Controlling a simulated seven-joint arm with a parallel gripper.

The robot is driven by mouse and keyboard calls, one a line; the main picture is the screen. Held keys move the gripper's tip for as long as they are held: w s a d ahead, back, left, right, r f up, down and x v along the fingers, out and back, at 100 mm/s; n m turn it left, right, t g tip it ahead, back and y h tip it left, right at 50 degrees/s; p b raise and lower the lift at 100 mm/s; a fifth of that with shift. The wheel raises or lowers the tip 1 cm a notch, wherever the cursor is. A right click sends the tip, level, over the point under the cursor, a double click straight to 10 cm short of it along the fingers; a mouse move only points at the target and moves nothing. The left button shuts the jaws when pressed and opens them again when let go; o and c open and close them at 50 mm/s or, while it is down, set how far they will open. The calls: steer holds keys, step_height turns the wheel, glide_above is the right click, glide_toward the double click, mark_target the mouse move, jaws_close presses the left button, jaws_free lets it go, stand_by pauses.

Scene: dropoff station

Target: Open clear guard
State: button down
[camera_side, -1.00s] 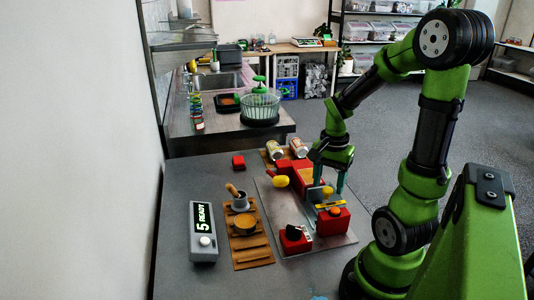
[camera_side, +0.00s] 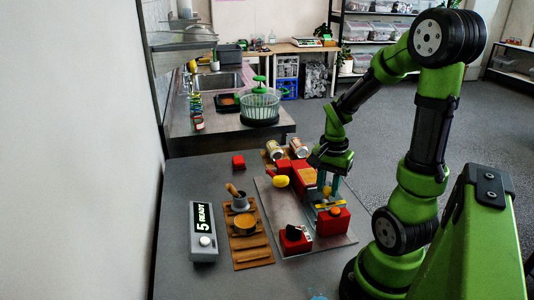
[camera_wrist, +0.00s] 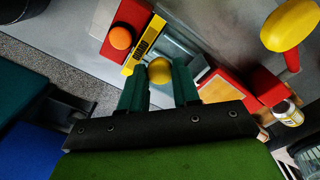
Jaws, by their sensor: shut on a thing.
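My gripper (camera_side: 328,190) is shut on the round yellow knob (camera_wrist: 159,71), its green fingertips on either side of it. The knob also shows low between the fingers in the side view. The clear guard (camera_wrist: 180,45) is a see-through panel just beyond the knob in the wrist view. It sits between red blocks and looks down; its edges are hard to make out. A yellow-and-black strip (camera_wrist: 145,42) runs along one end of it, and it also shows in the side view (camera_side: 330,205). The fingers partly hide the guard's near side.
A red block with an orange button (camera_wrist: 121,38) stands beside the strip. A red lever with a large yellow ball (camera_side: 281,181) juts from the long red fixture (camera_side: 303,177). A red box with a black knob (camera_side: 295,239) stands in front. A wooden rack (camera_side: 252,256) and grey display unit (camera_side: 203,239) are to the left.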

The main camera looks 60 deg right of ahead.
steer(key=w+d, duration=0.8)
steer(key=shift+r, duration=0.1)
steer(key=c, duration=0.8)
jaws_free()
steer(key=shift+s+a, duration=0.1)
step_height(320, 180, up, 17)
